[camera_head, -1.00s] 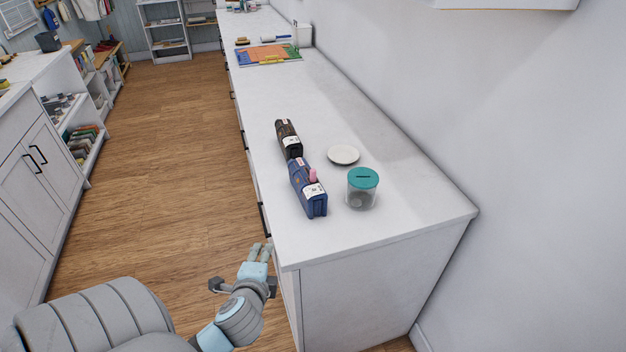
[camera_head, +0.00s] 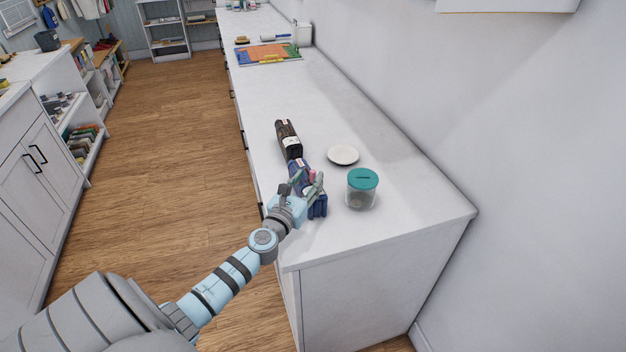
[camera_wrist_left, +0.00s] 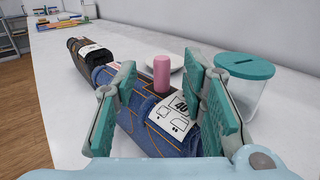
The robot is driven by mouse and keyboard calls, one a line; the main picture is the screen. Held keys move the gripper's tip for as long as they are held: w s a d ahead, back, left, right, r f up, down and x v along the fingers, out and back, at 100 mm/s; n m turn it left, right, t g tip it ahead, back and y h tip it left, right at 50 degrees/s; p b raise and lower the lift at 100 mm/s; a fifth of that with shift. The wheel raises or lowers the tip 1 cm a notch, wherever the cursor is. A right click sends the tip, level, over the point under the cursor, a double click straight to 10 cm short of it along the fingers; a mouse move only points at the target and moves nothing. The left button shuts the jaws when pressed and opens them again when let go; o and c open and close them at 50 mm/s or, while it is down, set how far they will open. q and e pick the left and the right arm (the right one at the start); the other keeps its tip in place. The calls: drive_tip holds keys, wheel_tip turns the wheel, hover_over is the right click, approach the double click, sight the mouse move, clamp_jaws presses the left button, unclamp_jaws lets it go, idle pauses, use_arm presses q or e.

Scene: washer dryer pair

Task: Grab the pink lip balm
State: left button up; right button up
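The pink lip balm (camera_wrist_left: 161,73) stands upright on top of a blue denim bundle (camera_wrist_left: 150,128) with a white label. In the head view the lip balm (camera_head: 311,175) shows only partly behind the fingers. My left gripper (camera_head: 307,184) is over the bundle at the counter's front end. In the left wrist view its two teal-padded fingers (camera_wrist_left: 158,105) are spread wide, with the lip balm between and slightly beyond them, untouched. My right gripper is not in view.
A dark bundle (camera_head: 289,140) lies directly behind the blue one. A clear jar with a teal slotted lid (camera_head: 362,178) stands close to the right. A white plate (camera_head: 343,154) lies behind the jar. The counter (camera_head: 420,212) is clear toward the wall.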

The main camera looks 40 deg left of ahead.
sight(312, 174)
use_arm(q)
drive_tip(key=x, duration=0.3)
drive_tip(key=shift+w+r, duration=0.1)
drive_tip(key=shift+w, duration=0.25)
drive_tip(key=shift+s, duration=0.15)
drive_tip(key=c, duration=0.9)
drive_tip(key=shift+r, duration=0.15)
